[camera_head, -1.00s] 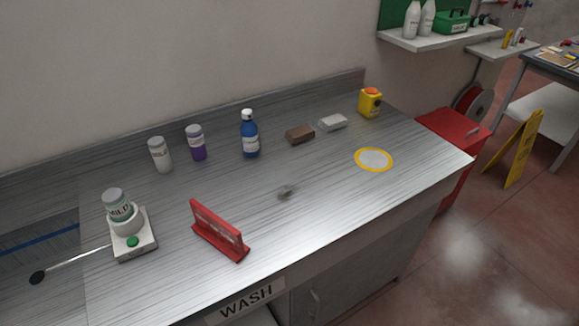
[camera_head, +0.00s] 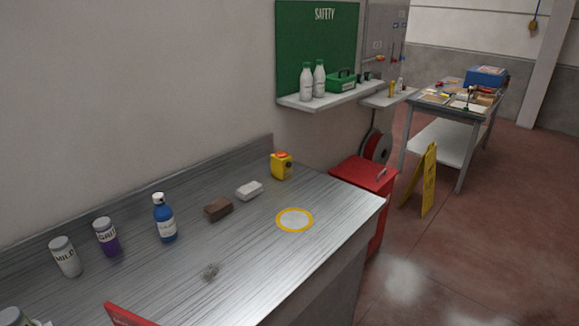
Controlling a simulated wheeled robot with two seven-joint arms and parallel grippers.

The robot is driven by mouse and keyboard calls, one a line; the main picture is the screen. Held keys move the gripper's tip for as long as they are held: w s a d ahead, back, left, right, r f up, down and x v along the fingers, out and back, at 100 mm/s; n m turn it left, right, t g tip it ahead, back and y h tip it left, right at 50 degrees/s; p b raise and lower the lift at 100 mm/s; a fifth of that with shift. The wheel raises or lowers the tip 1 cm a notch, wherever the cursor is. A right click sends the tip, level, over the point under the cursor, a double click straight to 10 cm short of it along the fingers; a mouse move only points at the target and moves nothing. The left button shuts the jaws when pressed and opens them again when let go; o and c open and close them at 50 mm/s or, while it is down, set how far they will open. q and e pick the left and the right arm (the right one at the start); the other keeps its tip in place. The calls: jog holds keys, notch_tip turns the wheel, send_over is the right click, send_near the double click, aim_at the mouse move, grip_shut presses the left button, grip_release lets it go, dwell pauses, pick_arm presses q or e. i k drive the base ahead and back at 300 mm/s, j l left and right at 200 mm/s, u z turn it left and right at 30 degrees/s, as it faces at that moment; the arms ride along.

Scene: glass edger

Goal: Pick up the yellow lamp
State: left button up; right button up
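The yellow lamp (camera_head: 282,167) is a small yellow box with an orange-red top and a dark round spot on its side. It stands upright at the far right back of the metal counter (camera_head: 262,252), near the wall. A yellow-rimmed pale disc (camera_head: 294,220) lies flat on the counter in front of it. Neither of my grippers shows in the head view.
A white block (camera_head: 249,190), a brown block (camera_head: 218,209), a blue bottle (camera_head: 164,218) and two jars stand left of the lamp. A red cabinet (camera_head: 364,174) stands beyond the counter's right end. A shelf (camera_head: 330,95) hangs above. A yellow floor sign (camera_head: 424,180) stands on open floor.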

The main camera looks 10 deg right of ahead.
aim_at(279, 160)
jog(key=i+l+z, duration=0.1)
jog(key=l, duration=0.2)
jog(key=i+l+z, duration=0.15)
jog(key=l, duration=0.2)
jog(key=i+l+z, duration=0.7)
jog(key=l+z, duration=0.15)
jog(key=i+l+z, duration=0.4)
jog(key=i+l, duration=0.1)
jog(key=i, duration=0.6)
jog(key=i+l+z, duration=0.1)
jog(key=i, duration=0.6)
jog(key=i+u, duration=0.45)
jog(key=i+l+u, duration=0.1)
jog(key=i+u, duration=0.2)
jog(key=u, duration=0.15)
jog(key=i+u, duration=0.15)
jog(key=u, duration=0.25)
jog(key=i+u, duration=0.15)
jog(key=u, duration=0.25)
jog(key=i+u, duration=0.1)
jog(key=u, duration=0.3)
jog(key=i+l+u, duration=0.15)
jog(key=u, duration=0.25)
jog(key=i+l+u, duration=0.1)
jog(key=u, duration=0.2)
jog(key=i+l+u, duration=0.15)
jog(key=u, duration=0.15)
jog(key=i, duration=0.15)
